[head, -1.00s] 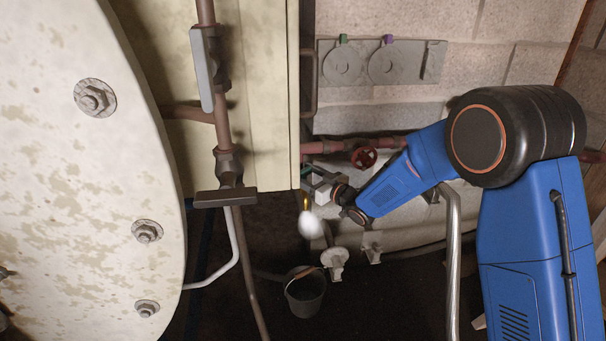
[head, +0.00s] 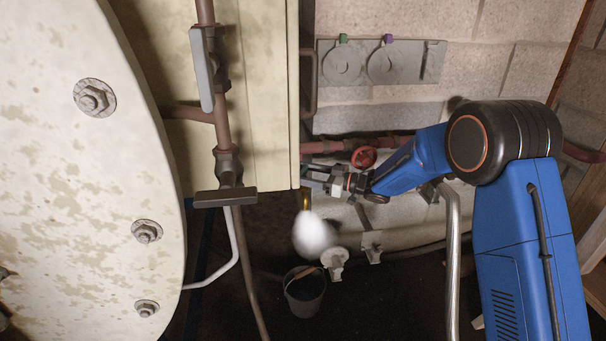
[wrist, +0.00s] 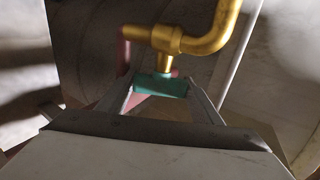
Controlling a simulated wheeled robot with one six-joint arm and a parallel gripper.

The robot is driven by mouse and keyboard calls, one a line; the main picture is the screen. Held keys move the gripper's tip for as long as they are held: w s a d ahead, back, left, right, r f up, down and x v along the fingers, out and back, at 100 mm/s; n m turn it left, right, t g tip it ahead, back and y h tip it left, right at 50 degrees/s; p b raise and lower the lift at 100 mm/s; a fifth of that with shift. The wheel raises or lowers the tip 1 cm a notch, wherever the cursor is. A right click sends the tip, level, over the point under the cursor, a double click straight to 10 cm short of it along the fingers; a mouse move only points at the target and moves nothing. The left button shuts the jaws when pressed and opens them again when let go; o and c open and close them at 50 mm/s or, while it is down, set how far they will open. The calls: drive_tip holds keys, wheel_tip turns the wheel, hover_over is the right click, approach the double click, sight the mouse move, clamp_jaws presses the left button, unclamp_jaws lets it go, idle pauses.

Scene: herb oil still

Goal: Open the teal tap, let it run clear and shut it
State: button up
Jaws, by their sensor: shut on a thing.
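The teal tap handle (wrist: 158,86) shows in the wrist view below a brass pipe (wrist: 190,42). My gripper (wrist: 161,92) has a finger on each side of it and is shut on it. In the head view my gripper (head: 312,179) reaches in from the right beside the cream panel's lower corner, and the teal handle is mostly hidden there. The brass spout (head: 305,200) points down below the gripper. A white cloud (head: 313,235) hangs under the spout, above the dark bucket (head: 304,294).
A red valve wheel (head: 364,157) sits on the pipe just behind my gripper. Pale pipe fittings (head: 334,262) stand right of the cloud. A grey wall plate (head: 420,62) with green and purple tabs is above. A vertical pipe with a grey lever (head: 202,70) is at the left.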

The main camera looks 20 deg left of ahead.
idle(0.3)
drive_tip(key=o, duration=1.1)
drive_tip(key=shift+c, duration=0.2)
drive_tip(key=shift+m+t, duration=0.3)
drive_tip(key=shift+t, duration=0.2)
drive_tip(key=shift+m+t+h, duration=0.3)
drive_tip(key=shift+m+t, duration=0.75)
drive_tip(key=shift+t, duration=0.55)
drive_tip(key=shift+m+t+h, duration=0.3)
drive_tip(key=shift+m+t, duration=0.75)
drive_tip(key=shift+t, duration=0.55)
drive_tip(key=shift+m+t+h, duration=0.9)
drive_tip(key=shift+m+t, duration=0.2)
drive_tip(key=shift+t, duration=0.35)
drive_tip(key=shift+m+t+h, duration=0.9)
drive_tip(key=shift+m+t, duration=0.2)
drive_tip(key=shift+t, duration=0.35)
drive_tip(key=v, duration=1.7)
drive_tip(key=shift+s+d, duration=0.1)
drive_tip(key=shift+s, duration=0.05)
